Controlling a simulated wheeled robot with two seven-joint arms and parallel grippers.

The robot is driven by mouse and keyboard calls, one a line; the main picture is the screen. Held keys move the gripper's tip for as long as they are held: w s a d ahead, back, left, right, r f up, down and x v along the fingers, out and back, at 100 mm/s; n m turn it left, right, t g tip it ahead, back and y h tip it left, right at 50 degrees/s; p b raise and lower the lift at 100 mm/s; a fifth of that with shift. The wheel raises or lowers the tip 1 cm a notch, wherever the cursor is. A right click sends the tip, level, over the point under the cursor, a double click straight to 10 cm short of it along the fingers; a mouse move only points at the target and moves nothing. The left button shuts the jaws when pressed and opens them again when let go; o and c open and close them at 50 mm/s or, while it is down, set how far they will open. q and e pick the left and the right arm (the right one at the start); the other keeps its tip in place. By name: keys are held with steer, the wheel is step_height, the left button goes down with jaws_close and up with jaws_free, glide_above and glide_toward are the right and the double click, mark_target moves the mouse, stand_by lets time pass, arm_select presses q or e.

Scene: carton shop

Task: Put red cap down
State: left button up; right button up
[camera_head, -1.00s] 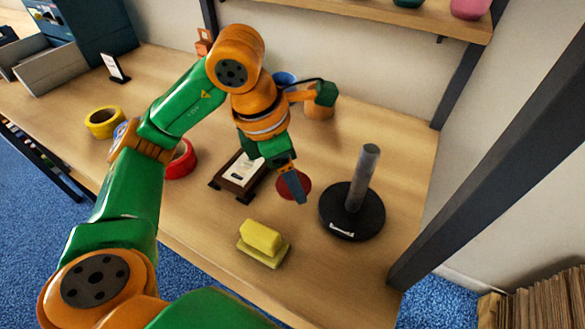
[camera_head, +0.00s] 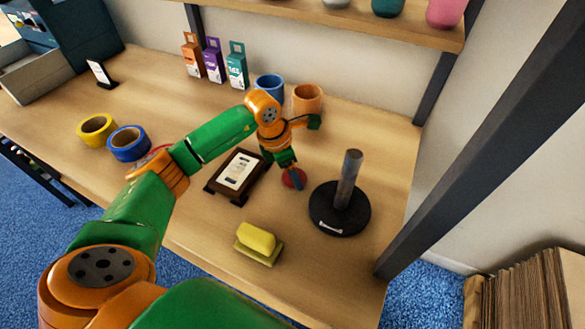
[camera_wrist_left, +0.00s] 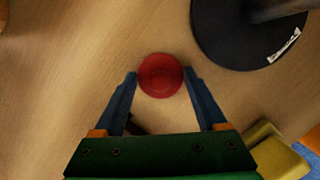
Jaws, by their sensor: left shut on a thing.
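The red cap (camera_head: 288,181) is a small round red piece at the tips of my left gripper (camera_head: 294,180), between the dark frame stand and the black post. In the left wrist view the cap (camera_wrist_left: 160,76) sits between the two blue-grey fingertips of my left gripper (camera_wrist_left: 160,80), which is shut on it. The cap is at or close to the wooden tabletop (camera_head: 330,265); I cannot tell whether it touches. My right gripper is not in view.
A black round base with an upright post (camera_head: 340,212) stands close on the right. A yellow block (camera_head: 258,242) lies in front. A dark framed stand (camera_head: 238,177) is just left. Blue (camera_head: 270,87) and orange (camera_head: 308,97) cups stand behind.

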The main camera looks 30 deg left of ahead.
arm_select(q)
steer(key=shift+f, duration=0.2)
steer(key=o, duration=1.3)
steer(key=shift+c, duration=0.2)
steer(key=shift+r, duration=0.7)
steer(key=b+v, duration=0.1)
steer(key=v, duration=1)
steer(key=shift+s+b, duration=0.15)
steer(key=shift+b, duration=0.25)
steer(key=shift+a, duration=0.1)
